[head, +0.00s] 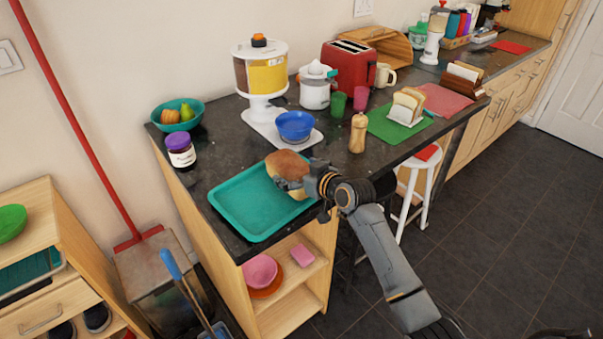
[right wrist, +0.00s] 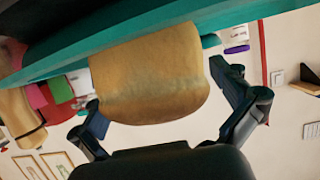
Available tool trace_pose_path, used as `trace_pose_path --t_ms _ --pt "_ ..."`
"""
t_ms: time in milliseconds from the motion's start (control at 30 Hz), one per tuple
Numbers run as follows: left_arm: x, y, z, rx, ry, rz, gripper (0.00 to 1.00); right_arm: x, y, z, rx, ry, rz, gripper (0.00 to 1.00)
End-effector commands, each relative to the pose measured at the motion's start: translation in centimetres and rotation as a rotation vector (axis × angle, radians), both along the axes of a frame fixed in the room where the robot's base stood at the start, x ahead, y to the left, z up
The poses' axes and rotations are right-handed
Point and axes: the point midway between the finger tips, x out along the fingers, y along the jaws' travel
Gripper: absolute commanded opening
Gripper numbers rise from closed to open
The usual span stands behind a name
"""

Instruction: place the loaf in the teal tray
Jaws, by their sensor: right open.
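The loaf (head: 285,163), round-topped and golden brown, sits at the back right end of the teal tray (head: 250,212) on the dark counter. My right gripper (head: 294,184) is at the loaf's near right side. Its open fingers (right wrist: 158,88) stand on either side of the loaf, with gaps visible. The front and left of the tray are empty. My left gripper is not in view.
A blue bowl (head: 295,125) on a white stand is behind the loaf, and a pepper mill (head: 358,133) stands to the right. The counter's front edge runs close beside the tray.

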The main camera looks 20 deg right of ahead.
Motion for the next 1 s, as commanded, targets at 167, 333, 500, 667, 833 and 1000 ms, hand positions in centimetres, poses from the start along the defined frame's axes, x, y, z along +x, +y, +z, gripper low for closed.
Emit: trace_pose_path --t_ms 167,333,500,667,833,1000 --pt "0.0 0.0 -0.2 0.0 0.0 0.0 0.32 -1.7 -0.7 0.5 -0.001 0.0 -0.001 1.0" --pt "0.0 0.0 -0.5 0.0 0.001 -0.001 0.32 -4.7 -1.7 1.6 -0.003 -0.001 0.0 1.0" --pt "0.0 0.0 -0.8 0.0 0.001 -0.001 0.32 -7.7 -2.6 2.7 -0.003 0.0 0.001 1.0" --pt "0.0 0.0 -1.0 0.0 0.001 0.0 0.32 -9.7 -3.3 3.6 -0.002 0.0 0.0 1.0" --pt "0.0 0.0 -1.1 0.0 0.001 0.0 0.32 -10.5 -3.6 4.0 -0.001 0.0 0.0 1.0" --pt "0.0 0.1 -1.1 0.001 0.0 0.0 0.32 -10.6 -3.6 4.0 0.0 0.0 0.001 1.0"
